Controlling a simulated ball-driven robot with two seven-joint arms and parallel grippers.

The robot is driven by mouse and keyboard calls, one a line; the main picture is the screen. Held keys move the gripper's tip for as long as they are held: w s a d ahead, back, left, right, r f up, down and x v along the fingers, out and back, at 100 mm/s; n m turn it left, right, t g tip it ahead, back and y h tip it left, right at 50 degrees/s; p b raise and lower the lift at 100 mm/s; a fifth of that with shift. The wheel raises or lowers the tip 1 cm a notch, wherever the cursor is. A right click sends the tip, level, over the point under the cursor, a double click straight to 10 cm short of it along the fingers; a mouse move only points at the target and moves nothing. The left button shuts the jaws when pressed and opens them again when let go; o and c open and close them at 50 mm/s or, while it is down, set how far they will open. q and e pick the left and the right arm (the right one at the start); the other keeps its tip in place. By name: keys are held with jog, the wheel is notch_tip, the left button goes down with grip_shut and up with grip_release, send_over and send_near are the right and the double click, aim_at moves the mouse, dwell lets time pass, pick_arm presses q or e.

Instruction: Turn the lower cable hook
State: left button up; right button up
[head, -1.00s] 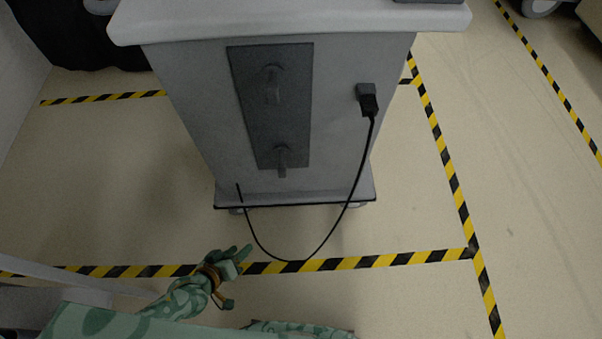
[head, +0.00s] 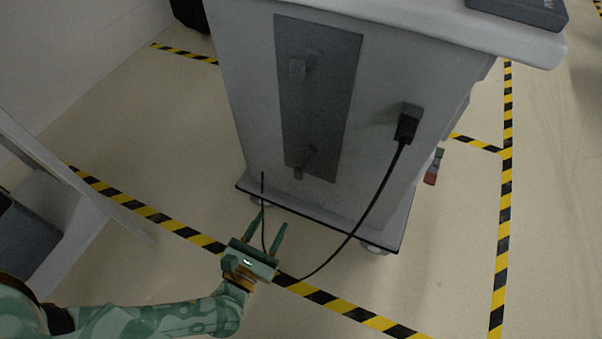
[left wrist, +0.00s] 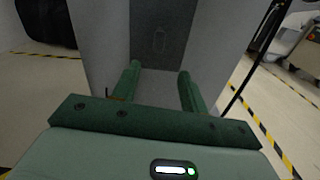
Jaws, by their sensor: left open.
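A grey cart (head: 240,100) has a dark panel (head: 318,110) on its side with two grey hooks. The lower cable hook (head: 304,163) sits near the panel's bottom, and the upper hook (head: 301,66) near its top. My left gripper (head: 273,219) is open and empty, its fingers pointing toward the cart, below and apart from the lower hook. In the left wrist view, the open fingers (left wrist: 158,72) point at the panel (left wrist: 172,15), where one hook (left wrist: 159,40) shows faintly between and beyond the tips. I cannot tell which hook it is. My right gripper is not in view.
A black cable (head: 372,207) runs from a plug (head: 408,122) on the cart's side, hangs down in a loop and passes by my left gripper. Yellow-black tape (head: 160,217) marks the floor. A white structure (head: 60,200) stands at the left.

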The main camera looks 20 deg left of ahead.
pick_arm(q)
jog(key=b, duration=0.4)
send_near(297, 175)
jog(key=shift+n, duration=0.3)
jog(key=w, duration=0.6)
jog(key=shift+d, duration=0.15)
jog(key=w, duration=0.4)
jog(key=shift+b, duration=0.3)
jog(key=shift+w+r, duration=0.15)
jog(key=shift+w, duration=0.25)
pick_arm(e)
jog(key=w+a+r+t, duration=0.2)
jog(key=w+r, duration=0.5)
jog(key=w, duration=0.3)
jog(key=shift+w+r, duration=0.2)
pick_arm(q)
grip_shut()
